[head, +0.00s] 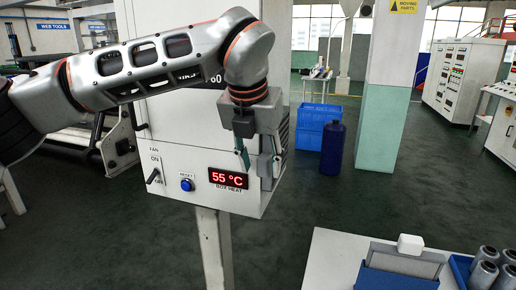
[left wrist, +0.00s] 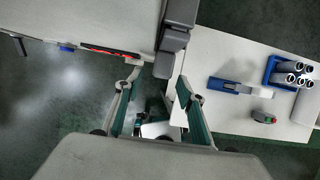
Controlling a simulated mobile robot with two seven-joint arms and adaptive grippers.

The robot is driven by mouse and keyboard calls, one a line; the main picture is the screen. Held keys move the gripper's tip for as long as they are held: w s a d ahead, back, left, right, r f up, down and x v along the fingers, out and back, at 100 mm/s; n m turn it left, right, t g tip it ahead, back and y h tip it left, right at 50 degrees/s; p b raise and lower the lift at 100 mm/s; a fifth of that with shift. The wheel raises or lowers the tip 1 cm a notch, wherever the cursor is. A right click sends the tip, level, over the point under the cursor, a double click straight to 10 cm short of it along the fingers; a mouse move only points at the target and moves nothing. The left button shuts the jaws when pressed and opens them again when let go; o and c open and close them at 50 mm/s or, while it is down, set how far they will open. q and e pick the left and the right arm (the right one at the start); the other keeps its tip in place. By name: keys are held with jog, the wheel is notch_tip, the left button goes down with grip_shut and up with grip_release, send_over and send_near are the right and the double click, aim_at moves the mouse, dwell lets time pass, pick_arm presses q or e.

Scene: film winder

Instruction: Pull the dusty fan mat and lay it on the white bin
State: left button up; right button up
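My left gripper (head: 258,162) hangs at the right front edge of the white control box (head: 185,135). In the left wrist view its two green-padded fingers (left wrist: 157,97) stand apart with nothing seen between the tips. A grey fitting (left wrist: 170,50) on the box's side is just beyond them. Dark slots show on the box's right side (head: 284,138), partly behind the gripper. I cannot make out the dusty fan mat; the arm and the box's edge may hide it. I cannot identify a white bin with certainty. My right gripper is not in view.
A white table (head: 330,262) at the lower right carries a grey panel (head: 405,262) in a blue holder and a blue tray with several grey cylinders (head: 486,268). Open floor lies between.

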pick_arm(q)
jog(key=shift+x, duration=1)
jog(key=shift+r, duration=0.1)
jog(key=c, duration=1.1)
grip_shut()
